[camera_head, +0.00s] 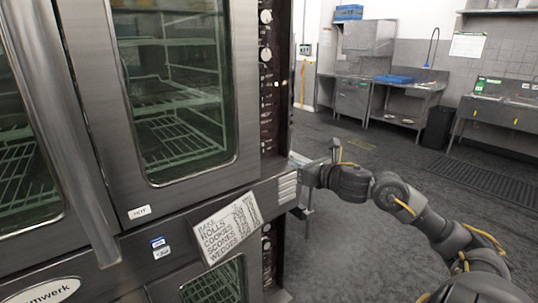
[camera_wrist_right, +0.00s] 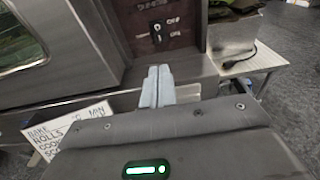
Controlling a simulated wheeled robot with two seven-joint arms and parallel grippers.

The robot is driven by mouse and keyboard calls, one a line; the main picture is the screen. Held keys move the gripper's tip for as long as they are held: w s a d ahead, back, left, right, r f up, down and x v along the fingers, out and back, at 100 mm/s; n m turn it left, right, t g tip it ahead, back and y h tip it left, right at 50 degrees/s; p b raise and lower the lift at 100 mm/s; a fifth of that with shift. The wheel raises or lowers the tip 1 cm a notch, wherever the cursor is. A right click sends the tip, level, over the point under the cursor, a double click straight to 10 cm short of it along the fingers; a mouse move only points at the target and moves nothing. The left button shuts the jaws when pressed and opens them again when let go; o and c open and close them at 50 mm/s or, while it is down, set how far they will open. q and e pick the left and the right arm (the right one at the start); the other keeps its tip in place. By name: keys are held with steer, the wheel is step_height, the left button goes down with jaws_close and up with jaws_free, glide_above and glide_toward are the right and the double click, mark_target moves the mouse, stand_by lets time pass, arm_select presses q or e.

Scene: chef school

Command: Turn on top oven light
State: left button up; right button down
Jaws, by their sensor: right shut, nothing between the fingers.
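The top oven (camera_head: 190,178) stands at the left in the head view, with its glass doors shut and racks inside. Its dark control panel (camera_head: 267,110) runs down the right side with several knobs. In the right wrist view a black switch (camera_wrist_right: 157,33) marked ON and OFF sits low on the panel. My right gripper (camera_head: 308,175) is beside the lower right corner of the top oven. In the right wrist view its pale fingers (camera_wrist_right: 157,72) are closed together and empty, appearing just below the switch. Contact with the panel cannot be told. My left gripper is out of view.
A paper sign (camera_head: 230,228) hangs below the top oven door, above a lower oven (camera_head: 215,285). A metal table (camera_wrist_right: 258,62) stands right of the oven. Sinks and counters (camera_head: 405,88) line the back wall. The grey floor between is open.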

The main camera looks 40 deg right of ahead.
mark_target(263, 152)
steer(key=w+p, duration=0.1)
steer(key=w, duration=0.3)
steer(key=w+f+p, duration=0.1)
steer(key=w+p, duration=0.1)
steer(key=w, duration=0.2)
steer(key=w+p, duration=0.2)
steer(key=w, duration=0.2)
steer(key=shift+w+d+f, duration=0.15)
steer(key=shift+w, duration=0.15)
steer(key=shift+w+f, duration=0.2)
steer(key=shift+w, duration=0.4)
steer(key=shift+w+b, duration=0.15)
steer(key=shift+b, duration=0.75)
steer(key=shift+f, duration=0.1)
